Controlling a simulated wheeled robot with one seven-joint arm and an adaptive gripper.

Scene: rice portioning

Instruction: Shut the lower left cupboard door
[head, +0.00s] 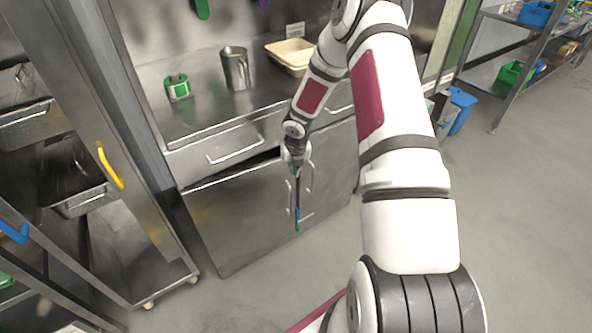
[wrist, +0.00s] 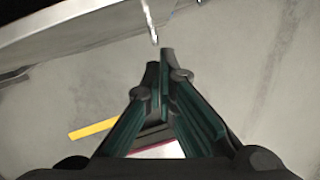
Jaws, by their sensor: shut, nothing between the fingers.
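The lower left cupboard door (head: 237,222) is a plain steel panel under the counter drawers in the head view. It stands ajar, with a dark gap along its top edge. In the wrist view the door (wrist: 75,27) crosses the upper left, with its bar handle (wrist: 149,20) just beyond my fingertips. My gripper (head: 297,226) points down in front of the door near its handle side. Its fingers (wrist: 165,56) are shut and empty. I cannot tell whether they touch the door or handle.
The right cupboard door (head: 335,170) is beside it. A steel jug (head: 238,70), a green-banded container (head: 177,88) and a beige tray (head: 290,55) stand on the counter. A rack with a yellow handle (head: 110,166) is close on the left. The floor (head: 285,285) in front is clear.

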